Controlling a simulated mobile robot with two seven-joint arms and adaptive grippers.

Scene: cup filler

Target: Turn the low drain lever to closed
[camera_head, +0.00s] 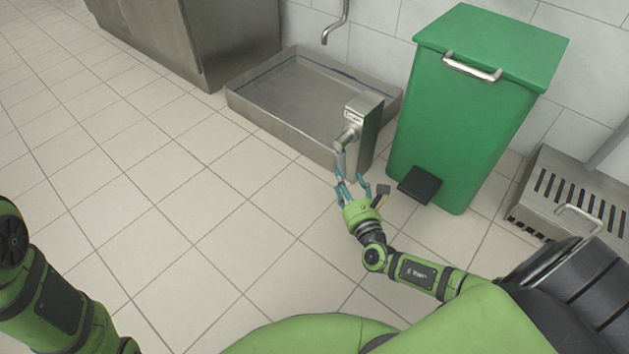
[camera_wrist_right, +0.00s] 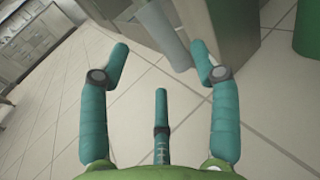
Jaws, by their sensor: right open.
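The drain lever (camera_head: 341,158) is a grey handle on a metal post (camera_head: 366,125) at the front right corner of a low steel basin (camera_head: 262,109). It hangs down from its pivot. My right gripper (camera_head: 352,184) is open, just below the lever's lower end. In the right wrist view the lever (camera_wrist_right: 163,32) shows beyond the teal fingers (camera_wrist_right: 160,65), between and past the tips, and it looks apart from them. A small label on the post is too small to read. Part of my left arm shows at the left edge; its gripper is out of view.
A green bin (camera_head: 470,110) with a black pedal (camera_head: 419,185) stands just right of the post. A slotted metal unit (camera_head: 577,195) is farther right. A steel cabinet (camera_head: 190,35) is at the back left. The tiled floor (camera_head: 200,190) left of the gripper is clear.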

